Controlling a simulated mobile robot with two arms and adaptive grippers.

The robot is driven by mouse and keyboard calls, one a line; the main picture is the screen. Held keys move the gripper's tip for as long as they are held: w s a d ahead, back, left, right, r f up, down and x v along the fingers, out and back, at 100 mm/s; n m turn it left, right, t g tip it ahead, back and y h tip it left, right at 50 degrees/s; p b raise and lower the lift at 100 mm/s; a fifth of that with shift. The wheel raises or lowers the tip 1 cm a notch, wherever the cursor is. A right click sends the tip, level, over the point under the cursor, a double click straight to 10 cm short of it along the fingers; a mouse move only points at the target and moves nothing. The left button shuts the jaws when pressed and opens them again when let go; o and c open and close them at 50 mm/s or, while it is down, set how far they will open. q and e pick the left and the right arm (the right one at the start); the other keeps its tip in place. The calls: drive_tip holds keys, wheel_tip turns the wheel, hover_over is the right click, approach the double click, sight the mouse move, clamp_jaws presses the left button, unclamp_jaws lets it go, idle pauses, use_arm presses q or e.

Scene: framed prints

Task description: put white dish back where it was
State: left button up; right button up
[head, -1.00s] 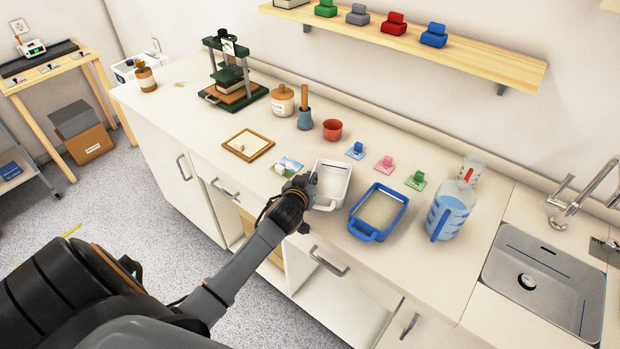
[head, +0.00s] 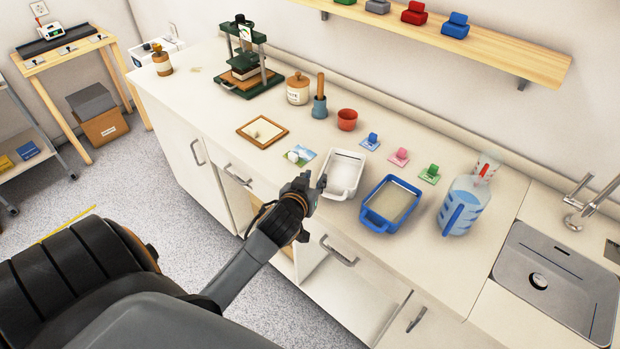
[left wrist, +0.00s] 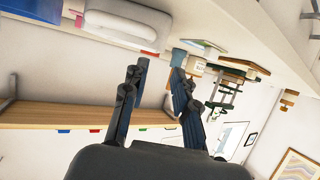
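The white dish (head: 345,171), a rectangular tray with a handle at its near end, sits on the counter beside the blue tray (head: 370,222). It also shows upside down at the top of the left wrist view (left wrist: 125,20). My left gripper (head: 314,183) is just left of the dish's near end, at the counter's front edge. Its two fingers are apart with nothing between them in the left wrist view (left wrist: 158,65). Whether a finger touches the dish I cannot tell. My right gripper is not in view.
A picture card (head: 299,156) and a wood-framed panel (head: 262,132) lie left of the dish. Small blue, pink and green stands (head: 400,157) are behind the trays. A water jug (head: 463,207) and sink (head: 555,280) are at right. A wall shelf (head: 490,45) runs above.

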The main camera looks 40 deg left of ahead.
use_arm(q)
drive_tip(key=shift+v, duration=1.45)
drive_tip(key=s+d+f+m+g+h, duration=0.1)
drive_tip(key=s+d+f+m+g, duration=0.2)
drive_tip(key=s, duration=0.5)
drive_tip(key=s+d+f+m+g+h, duration=0.1)
drive_tip(key=s+d+f+g+h, duration=0.15)
drive_tip(key=s+d, duration=0.45)
drive_tip(key=s+d+f+m+g+h, duration=0.1)
drive_tip(key=s+d+f+m+g, duration=0.2)
drive_tip(key=s, duration=0.5)
wheel_tip(320, 180, down, 25)
drive_tip(key=s+n+g, duration=0.1)
drive_tip(key=g, duration=0.1)
drive_tip(key=s+a+f+g, duration=0.1)
drive_tip(key=s+a+f, duration=0.1)
drive_tip(key=s+f, duration=1.4)
drive_tip(key=shift+s+a, duration=0.35)
drive_tip(key=shift+s, duration=0.25)
